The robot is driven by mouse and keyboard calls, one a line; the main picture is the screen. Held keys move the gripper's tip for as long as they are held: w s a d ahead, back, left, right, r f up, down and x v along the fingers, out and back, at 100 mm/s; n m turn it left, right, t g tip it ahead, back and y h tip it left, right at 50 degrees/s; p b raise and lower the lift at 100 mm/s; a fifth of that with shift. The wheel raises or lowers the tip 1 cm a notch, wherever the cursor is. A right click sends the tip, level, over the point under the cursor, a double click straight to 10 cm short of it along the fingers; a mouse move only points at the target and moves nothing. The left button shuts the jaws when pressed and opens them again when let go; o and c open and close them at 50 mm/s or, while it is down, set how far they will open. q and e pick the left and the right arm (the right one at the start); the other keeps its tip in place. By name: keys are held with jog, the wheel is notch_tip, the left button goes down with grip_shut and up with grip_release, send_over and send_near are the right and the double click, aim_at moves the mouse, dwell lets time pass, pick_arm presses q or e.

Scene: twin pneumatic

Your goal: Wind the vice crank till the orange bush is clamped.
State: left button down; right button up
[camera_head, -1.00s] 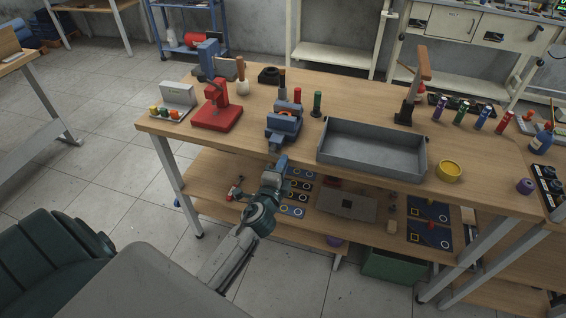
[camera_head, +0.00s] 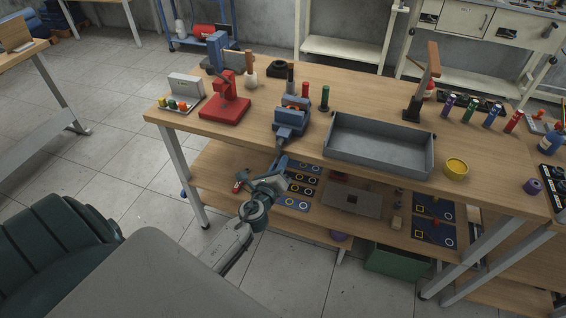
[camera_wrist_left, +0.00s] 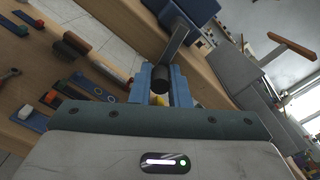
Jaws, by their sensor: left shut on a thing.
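The blue vice (camera_head: 292,127) is mounted at the front edge of the workbench. A small orange thing, apparently the bush (camera_head: 292,107), shows at its jaws; I cannot tell if the jaws touch it. My left gripper (camera_head: 281,163) is below and in front of the vice, beyond the bench edge. In the left wrist view, its blue fingers (camera_wrist_left: 161,88) are shut on the dark crank knob (camera_wrist_left: 160,78). The grey crank arm (camera_wrist_left: 175,43) slants up and right from the knob to the vice body (camera_wrist_left: 187,8). My right gripper is not in view.
A grey tray (camera_head: 380,158) stands right of the vice, a red press (camera_head: 226,105) left of it. A green cylinder (camera_head: 325,97) and a red one (camera_head: 305,92) stand close behind. A lower shelf (camera_head: 222,165) with flat parts lies under the bench.

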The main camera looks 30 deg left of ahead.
pick_arm(q)
jog(key=shift+s+a+f+m+p, duration=0.1)
jog(key=shift+a+m+p, duration=0.25)
jog(key=shift+m, duration=0.7)
jog(key=shift+s+a+m+p, duration=0.1)
jog(key=shift+a+m, duration=0.45)
jog(key=shift+m, duration=0.5)
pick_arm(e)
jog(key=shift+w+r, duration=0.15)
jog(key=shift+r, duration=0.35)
pick_arm(q)
jog(key=c, duration=1.5)
grip_release()
jog(key=shift+o, duration=0.6)
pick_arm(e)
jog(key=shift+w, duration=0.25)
